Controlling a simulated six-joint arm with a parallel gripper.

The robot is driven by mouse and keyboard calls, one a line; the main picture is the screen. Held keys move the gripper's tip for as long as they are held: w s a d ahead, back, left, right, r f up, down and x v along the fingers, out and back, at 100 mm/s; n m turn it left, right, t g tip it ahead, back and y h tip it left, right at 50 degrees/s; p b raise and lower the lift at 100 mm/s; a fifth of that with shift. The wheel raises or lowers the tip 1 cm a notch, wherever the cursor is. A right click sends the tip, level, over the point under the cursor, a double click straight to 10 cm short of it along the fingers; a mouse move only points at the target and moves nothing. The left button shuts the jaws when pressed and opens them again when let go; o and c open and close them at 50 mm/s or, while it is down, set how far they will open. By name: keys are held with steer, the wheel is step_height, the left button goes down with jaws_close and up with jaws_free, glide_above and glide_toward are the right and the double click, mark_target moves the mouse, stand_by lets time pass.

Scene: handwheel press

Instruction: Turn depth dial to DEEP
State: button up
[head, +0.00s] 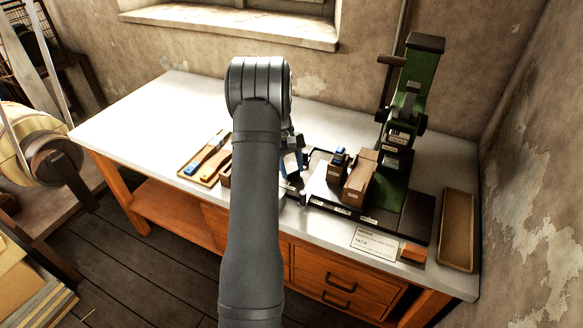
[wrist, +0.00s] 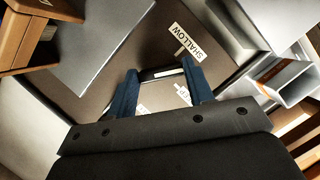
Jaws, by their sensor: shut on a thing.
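The depth dial (wrist: 161,73) shows in the wrist view as a dark bar with a pale stripe, between the two blue fingers of my gripper (wrist: 160,80). My gripper is shut on it. A white SHALLOW label (wrist: 186,42) lies just beyond the right finger on the dark base. Another small label (wrist: 183,95) is partly hidden below the dial, and I cannot read it fully. I cannot tell which mark the dial points at. In the head view my gripper (head: 293,166) is at the left end of the green press (head: 405,95), and the dial is hidden there.
Brown blocks (head: 360,178) stand on the press base right of my gripper. A wooden tray (head: 459,230) lies at the bench's right end. A tool board (head: 205,158) lies left of my arm. The bench's left part (head: 160,110) is clear.

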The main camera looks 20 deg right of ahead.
steer(key=shift+o, duration=0.2)
steer(key=m+y, duration=0.1)
steer(key=m, duration=0.1)
steer(key=m+y, duration=0.1)
steer(key=m, duration=0.2)
steer(key=shift+d+m, duration=0.2)
steer(key=shift+m, duration=0.1)
steer(key=m+y, duration=0.1)
steer(key=m, duration=0.2)
steer(key=m+t+y, duration=0.1)
steer(key=m, duration=0.1)
steer(key=shift+d+m, duration=0.15)
steer(key=shift+m, duration=0.25)
steer(key=shift+c, duration=0.2)
steer(key=shift+o, duration=0.2)
steer(key=o, duration=1)
steer(key=shift+c, duration=0.2)
steer(key=v, duration=1.7)
steer(key=shift+d+r, duration=0.2)
steer(key=shift+d, duration=0.05)
steer(key=shift+f, duration=0.1)
steer(key=x, duration=1.7)
steer(key=shift+a+f, duration=0.1)
steer(key=shift+a, duration=0.2)
